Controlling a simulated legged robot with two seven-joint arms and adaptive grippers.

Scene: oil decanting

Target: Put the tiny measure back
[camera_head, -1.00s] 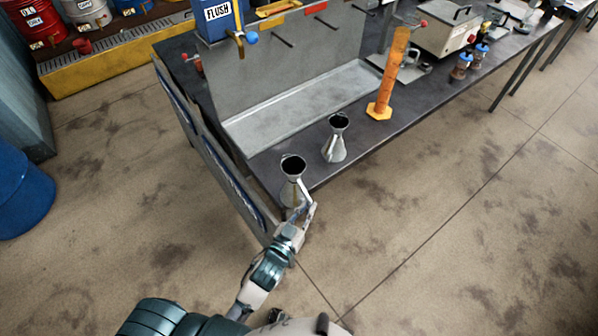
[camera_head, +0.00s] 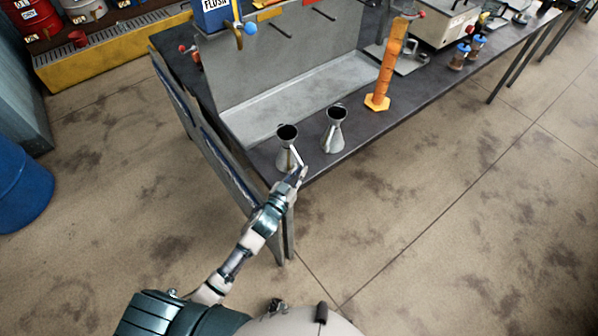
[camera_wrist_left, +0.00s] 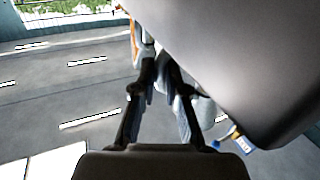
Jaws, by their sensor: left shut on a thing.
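A small metal measure with a flared funnel mouth (camera_head: 287,148) is upright at the front left of the dark bench (camera_head: 400,118). My left gripper (camera_head: 296,176) is shut on its handle from the front right side. I cannot tell whether its base touches the bench top. In the left wrist view, the gripper's dark fingers (camera_wrist_left: 165,95) are close together and the measure's grey body (camera_wrist_left: 240,55) fills the upper right. A second similar metal measure (camera_head: 335,130) stands upright on the bench just to the right, apart from the first. My right gripper is not in view.
A grey metal tray (camera_head: 320,95) lies behind the measures. An orange cylinder (camera_head: 388,70) on a hexagonal foot stands to the right. A blue FLUSH container (camera_head: 215,18) with a tap is at the back left. The floor in front is clear.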

